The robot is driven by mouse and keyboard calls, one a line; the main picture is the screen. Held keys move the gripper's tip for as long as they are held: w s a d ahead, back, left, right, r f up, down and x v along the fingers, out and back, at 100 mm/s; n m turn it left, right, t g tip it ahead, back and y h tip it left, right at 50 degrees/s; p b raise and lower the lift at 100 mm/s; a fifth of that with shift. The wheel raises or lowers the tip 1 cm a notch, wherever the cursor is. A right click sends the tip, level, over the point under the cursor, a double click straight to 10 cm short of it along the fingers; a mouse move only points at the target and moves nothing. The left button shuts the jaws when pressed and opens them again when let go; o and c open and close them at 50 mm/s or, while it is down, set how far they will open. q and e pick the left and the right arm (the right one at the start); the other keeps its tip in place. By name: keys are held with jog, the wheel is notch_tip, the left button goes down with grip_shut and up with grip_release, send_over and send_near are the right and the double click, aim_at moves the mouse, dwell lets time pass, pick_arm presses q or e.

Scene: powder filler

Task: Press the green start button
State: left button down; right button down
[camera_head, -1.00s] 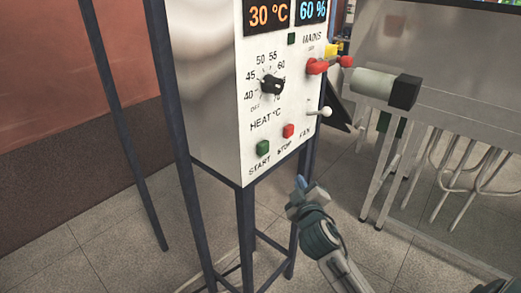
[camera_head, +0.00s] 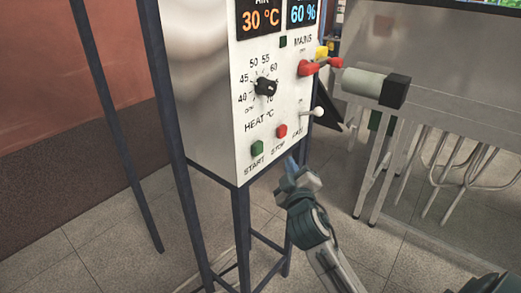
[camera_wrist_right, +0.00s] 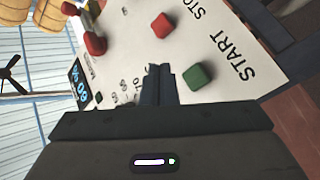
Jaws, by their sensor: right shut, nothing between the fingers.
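The green start button (camera_head: 257,148) sits low on the white control panel (camera_head: 240,110), above the printed word START. The red stop button (camera_head: 281,131) is to its right. My right gripper (camera_head: 291,163) is shut and empty, below and to the right of both buttons, apart from them in the head view. In the right wrist view, the shut fingertips (camera_wrist_right: 160,70) point at the panel, with the green button (camera_wrist_right: 198,76) just right of them and the red button (camera_wrist_right: 163,25) above. My left gripper is not in view.
A heat knob (camera_head: 266,87), a red mains switch (camera_head: 308,68) and a white fan lever (camera_head: 315,112) stick out of the panel. A cylinder with a black end (camera_head: 395,91) juts out at the right. The cabinet stands on dark legs (camera_head: 243,230).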

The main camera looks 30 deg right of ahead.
aim_at(263, 147)
jog(key=w+a, duration=0.2)
jog(key=w, duration=0.4)
jog(key=shift+w+a, duration=0.2)
jog(key=shift+a, duration=0.15)
jog(key=shift+w, duration=0.15)
dwell(1.6)
jog(key=shift+w+a, duration=0.15)
jog(key=shift+w, duration=0.1)
jog(key=shift+w+a, duration=0.2)
jog(key=shift+w, duration=0.3)
dwell(0.8)
jog(key=shift+s, duration=0.15)
jog(key=shift+s+d, duration=0.35)
jog(key=shift+s, duration=0.4)
